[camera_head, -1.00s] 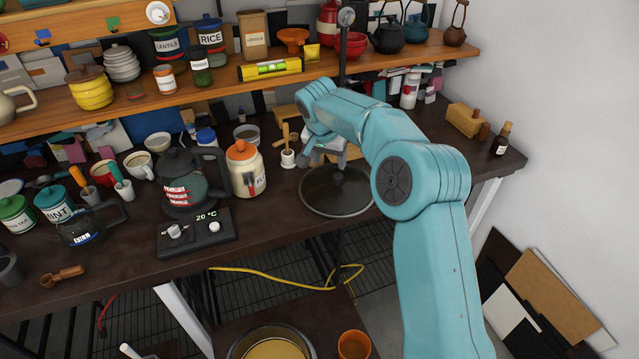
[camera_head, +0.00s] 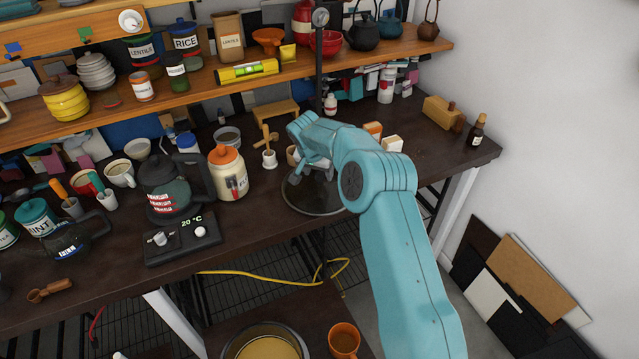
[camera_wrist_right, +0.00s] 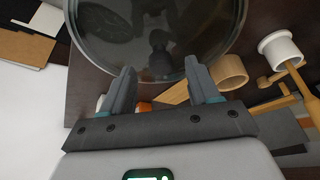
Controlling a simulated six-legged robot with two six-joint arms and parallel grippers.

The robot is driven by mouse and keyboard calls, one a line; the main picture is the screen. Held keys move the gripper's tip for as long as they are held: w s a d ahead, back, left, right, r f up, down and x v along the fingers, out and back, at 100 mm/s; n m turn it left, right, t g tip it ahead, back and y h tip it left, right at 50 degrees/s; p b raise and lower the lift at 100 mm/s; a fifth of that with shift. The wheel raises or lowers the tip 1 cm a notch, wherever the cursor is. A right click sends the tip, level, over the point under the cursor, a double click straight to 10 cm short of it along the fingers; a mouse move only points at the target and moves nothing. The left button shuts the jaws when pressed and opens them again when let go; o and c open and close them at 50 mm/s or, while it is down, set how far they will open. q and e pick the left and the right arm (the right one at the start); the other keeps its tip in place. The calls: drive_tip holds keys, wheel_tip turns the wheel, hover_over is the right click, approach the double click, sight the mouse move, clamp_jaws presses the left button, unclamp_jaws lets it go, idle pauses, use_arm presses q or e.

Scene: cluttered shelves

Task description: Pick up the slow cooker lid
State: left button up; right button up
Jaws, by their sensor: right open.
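The slow cooker lid (camera_head: 308,203) is a round, dark glass lid with a rim, near the front edge of the dark table. The right wrist view shows its glass (camera_wrist_right: 105,35) and a dark knob (camera_wrist_right: 159,40) in the middle. My right gripper (camera_head: 316,170) is over the back part of the lid in the head view, and my forearm covers part of its right side. In the right wrist view the gripper (camera_wrist_right: 159,72) has its two fingers apart, with the knob just beyond the gap between the tips. The gripper is empty. My left gripper is not in view.
An orange-lidded jar (camera_head: 228,178) and a dark kettle (camera_head: 170,188) stand left of the lid. A white holder with a wooden tool (camera_head: 269,158) is behind it. A shelf (camera_head: 200,92) runs above the table's back. A bottle (camera_head: 477,133) stands far right.

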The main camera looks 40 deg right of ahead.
sight(320, 174)
drive_tip(key=x, duration=0.3)
drive_tip(key=shift+w+d+f+p, duration=0.1)
drive_tip(key=shift+w+d+p, duration=0.15)
drive_tip(key=shift+p, duration=0.1)
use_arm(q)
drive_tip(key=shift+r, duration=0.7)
use_arm(e)
drive_tip(key=shift+s, duration=0.1)
clamp_jaws()
